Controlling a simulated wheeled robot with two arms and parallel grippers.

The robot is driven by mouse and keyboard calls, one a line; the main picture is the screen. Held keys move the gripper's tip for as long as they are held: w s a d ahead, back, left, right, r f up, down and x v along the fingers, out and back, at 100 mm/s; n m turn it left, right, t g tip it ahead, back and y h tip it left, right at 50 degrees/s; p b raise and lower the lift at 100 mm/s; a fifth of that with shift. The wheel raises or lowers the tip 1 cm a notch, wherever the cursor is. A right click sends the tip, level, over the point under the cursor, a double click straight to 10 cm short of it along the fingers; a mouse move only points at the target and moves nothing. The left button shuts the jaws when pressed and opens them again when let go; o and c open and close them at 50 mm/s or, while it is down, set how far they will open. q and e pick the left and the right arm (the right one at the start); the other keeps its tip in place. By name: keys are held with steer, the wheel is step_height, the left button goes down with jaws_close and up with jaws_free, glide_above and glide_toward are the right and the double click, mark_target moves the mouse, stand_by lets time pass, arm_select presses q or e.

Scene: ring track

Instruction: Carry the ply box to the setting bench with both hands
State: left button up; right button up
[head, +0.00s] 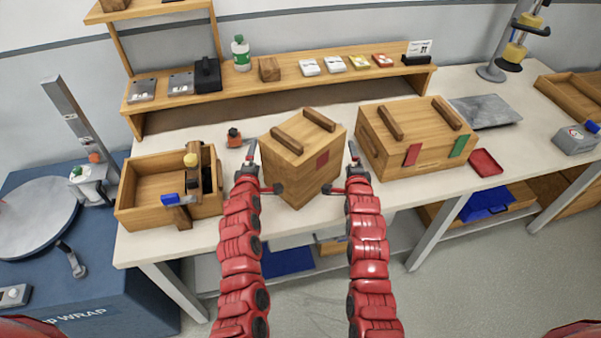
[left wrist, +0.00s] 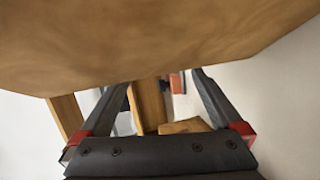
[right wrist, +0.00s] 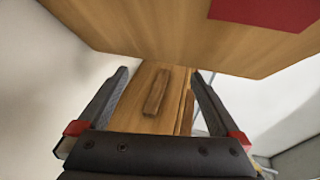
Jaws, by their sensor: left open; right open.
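The ply box (head: 290,170), a pale wooden cube with two wooden bars on top and a red patch on one side, sits turned corner-forward near the bench's front edge. My left gripper (head: 262,170) is open at its left side, and my right gripper (head: 341,171) is open at its right side. No grip on the box shows. The box's wood (left wrist: 150,40) fills the top of the left wrist view. In the right wrist view its wood (right wrist: 150,35) and red patch hang over the open fingers. Which part of the bench (head: 225,240) is the setting bench, I cannot tell.
A wider wooden box (head: 435,150) with red and green tags stands close on the right. An open wooden tray (head: 125,205) with tools is on the left. A small orange-and-black item (head: 234,138), a red dish (head: 485,162) and a grey plate (head: 485,111) lie on the bench. A shelf (head: 285,88) runs behind.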

arm_select(q)
steer(key=shift+s, duration=0.1)
steer(key=v, duration=1.1)
steer(key=shift+s, duration=0.35)
arm_select(e)
steer(key=v, duration=1.2)
arm_select(q)
steer(key=shift+a+r, duration=0.1)
steer(key=shift+r, duration=0.05)
arm_select(e)
steer(key=shift+d+r, duration=0.1)
